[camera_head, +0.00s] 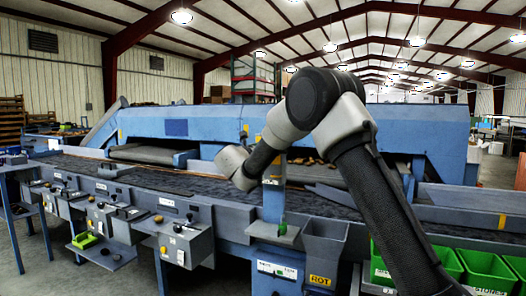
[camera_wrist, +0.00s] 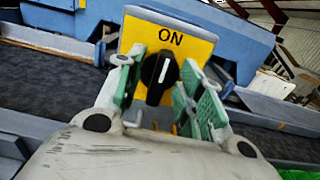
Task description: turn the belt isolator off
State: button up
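The belt isolator is a round black knob (camera_wrist: 159,77) with a white line, on a yellow plate (camera_wrist: 196,49) marked ON in the wrist view. The white line points up, tilted slightly right, toward the word ON. My gripper (camera_wrist: 166,92) is open, with one green-padded finger on each side of the knob. A gap shows on the right; the left pad looks very close to the knob, and I cannot tell if it touches. Any lettering lower on the plate is hidden by my gripper. In the head view I cannot make out the knob or my fingers.
A dark conveyor belt (camera_head: 131,176) runs across the blue grader (camera_head: 173,121). Control boxes (camera_head: 184,243) line its near side. Green crates (camera_head: 486,270) stand at the lower right. A grey bin (camera_head: 324,241) stands near the post. Open floor lies at the lower left.

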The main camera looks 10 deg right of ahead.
jog(key=shift+w+d, duration=0.4)
jog(key=shift+w, duration=0.05)
jog(key=shift+c, duration=0.5)
grip_shut()
